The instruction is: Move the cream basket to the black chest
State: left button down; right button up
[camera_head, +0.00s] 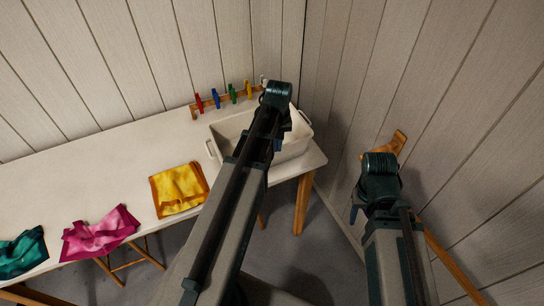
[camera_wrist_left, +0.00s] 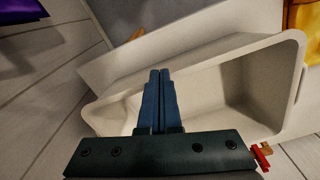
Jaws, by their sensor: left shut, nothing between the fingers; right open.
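The cream basket (camera_head: 294,148) stands on the white table's right end in the head view, partly hidden behind my left arm. It is an open box with handles at its ends. In the left wrist view the basket (camera_wrist_left: 265,85) shows its rim and hollow inside. My left gripper (camera_head: 278,145) is over the basket. Its blue fingers (camera_wrist_left: 159,74) are shut together with nothing between them; whether they touch the basket I cannot tell. My right gripper (camera_head: 354,214) is open and empty, right of the table and apart from the basket. No black chest is in view.
The white table (camera_head: 125,160) carries a yellow cloth (camera_head: 179,189), a magenta cloth (camera_head: 98,234) and a teal cloth (camera_head: 22,253). A wooden rack with colored pegs (camera_head: 216,99) stands behind the basket. Plank walls close off the back and right. Grey floor (camera_head: 325,250) shows between my arms.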

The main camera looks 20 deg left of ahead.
pick_arm(q)
jog(key=w+a+n, duration=0.3)
jog(key=a, duration=0.4)
jog(key=shift+w+a+n, duration=0.3)
jog(key=shift+w+a, duration=0.05)
jog(key=shift+f, duration=0.1)
notch_tip(320, 180, down, 10)
jog(key=b, duration=1)
jog(key=shift+f, duration=0.15)
jog(key=s+d, duration=0.2)
jog(key=shift+s+d+r, duration=0.25)
jog(key=shift+d+r, duration=0.1)
jog(key=shift+d, duration=0.2)
jog(key=shift+s, duration=0.1)
